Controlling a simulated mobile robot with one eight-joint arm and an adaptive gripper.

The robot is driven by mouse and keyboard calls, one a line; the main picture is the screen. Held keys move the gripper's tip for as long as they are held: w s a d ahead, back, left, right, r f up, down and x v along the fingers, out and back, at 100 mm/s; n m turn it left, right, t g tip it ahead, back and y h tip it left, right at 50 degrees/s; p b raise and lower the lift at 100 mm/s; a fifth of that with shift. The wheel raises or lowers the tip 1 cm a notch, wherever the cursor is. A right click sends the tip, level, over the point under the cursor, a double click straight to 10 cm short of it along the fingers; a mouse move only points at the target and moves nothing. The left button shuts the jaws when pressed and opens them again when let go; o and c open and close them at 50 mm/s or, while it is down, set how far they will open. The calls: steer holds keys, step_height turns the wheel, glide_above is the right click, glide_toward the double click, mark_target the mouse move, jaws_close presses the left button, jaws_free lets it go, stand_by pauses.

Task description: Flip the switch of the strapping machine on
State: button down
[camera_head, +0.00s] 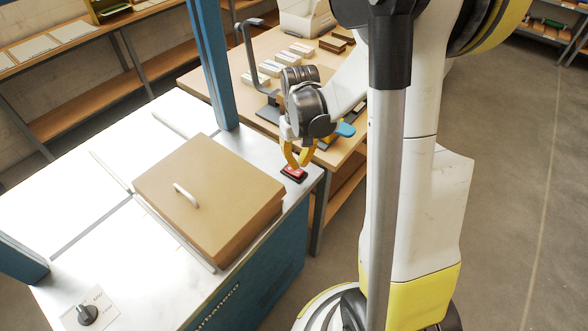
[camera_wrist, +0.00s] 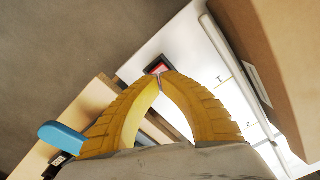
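The strapping machine has a pale metal top (camera_head: 95,225) and a blue body (camera_head: 262,278) with lettering. A small red switch in a black frame (camera_head: 294,174) sits near the top's right corner. My gripper (camera_head: 298,164) is directly above the switch, its yellow fingers pointing down. In the wrist view the curved fingers (camera_wrist: 159,75) meet at their tips, with nothing seen between them. The switch (camera_wrist: 157,65) shows just beyond the tips, partly hidden by them. I cannot tell whether the tips touch it or which way it is set.
A brown box (camera_head: 200,180) with a light handle lies left of the switch. A blue post (camera_head: 211,65) rises behind it. A knob (camera_head: 87,314) is at the near left corner. A wooden table (camera_head: 230,62) with small boxes stands behind. The grey floor at right is open.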

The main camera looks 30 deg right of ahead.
mark_target(298, 172)
steer(key=shift+f+b, duration=1.6)
steer(key=shift+f, duration=0.25)
stand_by(1.2)
steer(key=shift+r+p, duration=2.55)
steer(key=shift+r, duration=1)
steer(key=shift+a+r, duration=0.15)
steer(key=shift+r, duration=0.1)
steer(key=s+a+r+n+t+b, duration=0.2)
steer(key=s+a+r+t, duration=0.5)
steer(key=s+a+r, duration=0.4)
steer(key=shift+a+r+b, duration=0.3)
steer(key=shift+a+r, duration=0.2)
steer(key=shift+a, duration=0.6)
